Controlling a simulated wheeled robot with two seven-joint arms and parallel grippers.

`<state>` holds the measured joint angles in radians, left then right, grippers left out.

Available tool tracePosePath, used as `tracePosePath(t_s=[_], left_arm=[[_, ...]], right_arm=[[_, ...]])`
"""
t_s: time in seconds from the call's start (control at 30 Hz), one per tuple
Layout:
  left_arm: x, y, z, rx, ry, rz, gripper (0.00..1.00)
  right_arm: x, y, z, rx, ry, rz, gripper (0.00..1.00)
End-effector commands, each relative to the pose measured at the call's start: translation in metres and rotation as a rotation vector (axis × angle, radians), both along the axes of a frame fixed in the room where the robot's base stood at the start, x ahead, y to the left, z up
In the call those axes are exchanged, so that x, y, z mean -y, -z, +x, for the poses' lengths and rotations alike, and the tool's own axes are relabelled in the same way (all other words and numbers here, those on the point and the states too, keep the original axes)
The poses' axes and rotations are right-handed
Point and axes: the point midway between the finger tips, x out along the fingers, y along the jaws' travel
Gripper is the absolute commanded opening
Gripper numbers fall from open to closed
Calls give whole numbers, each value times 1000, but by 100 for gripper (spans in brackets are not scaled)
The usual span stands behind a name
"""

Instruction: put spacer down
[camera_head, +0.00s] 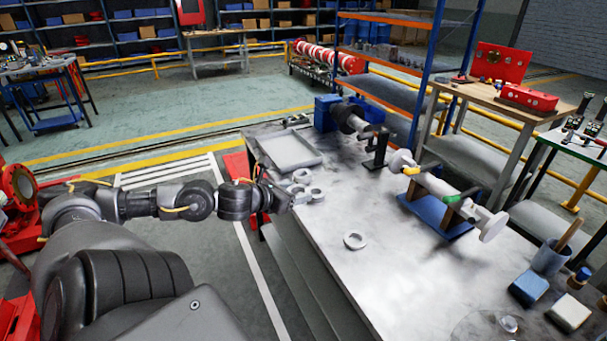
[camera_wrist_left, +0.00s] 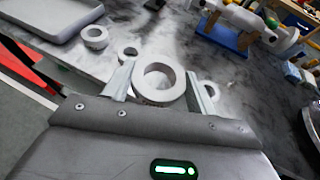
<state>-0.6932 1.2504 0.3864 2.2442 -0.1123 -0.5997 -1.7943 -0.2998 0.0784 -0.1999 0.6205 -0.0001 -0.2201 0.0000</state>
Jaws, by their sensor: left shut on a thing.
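My left gripper (camera_head: 286,196) is over the left edge of the grey workbench (camera_head: 330,285). In the left wrist view its two fingers (camera_wrist_left: 160,85) are shut on a light grey ring-shaped spacer (camera_wrist_left: 158,98), one finger on each side. The spacer's hole faces the camera. I cannot tell whether its underside touches the bench. Similar rings lie close by: one (camera_wrist_left: 95,37) to the upper left, a smaller one (camera_wrist_left: 127,52) just behind, and one (camera_wrist_left: 209,88) partly hidden by the right finger. Another ring (camera_head: 355,240) lies alone nearer the front. My right gripper is not in view.
A shallow grey tray (camera_head: 318,160) lies behind the rings. A shaft assembly (camera_head: 435,187) rests on a blue stand (camera_head: 440,222) to the right, with a dark upright fixture (camera_head: 376,160) behind. A cup (camera_head: 550,258) and small blocks sit at front right. The bench's front middle is mostly clear.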

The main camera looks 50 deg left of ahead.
Motion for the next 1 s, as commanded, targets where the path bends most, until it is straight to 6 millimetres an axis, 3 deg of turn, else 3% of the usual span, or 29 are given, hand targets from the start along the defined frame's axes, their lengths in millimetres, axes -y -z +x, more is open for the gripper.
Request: tracePosePath(t_s=[0.37, 0.57, 0.67, 0.9, 1.0], left_arm=[[-5, -7, -12, 1, 1, 3, 32], [15, 1, -12, 6, 68, -3, 32], [47, 9, -10, 13, 172, -7, 32], [168, 16, -7, 17, 576, 1, 32], [209, 13, -11, 15, 725, 2, 32]], right_arm=[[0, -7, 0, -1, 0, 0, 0], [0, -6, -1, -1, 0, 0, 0], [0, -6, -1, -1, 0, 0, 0], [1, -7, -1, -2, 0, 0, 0], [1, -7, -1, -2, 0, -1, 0]])
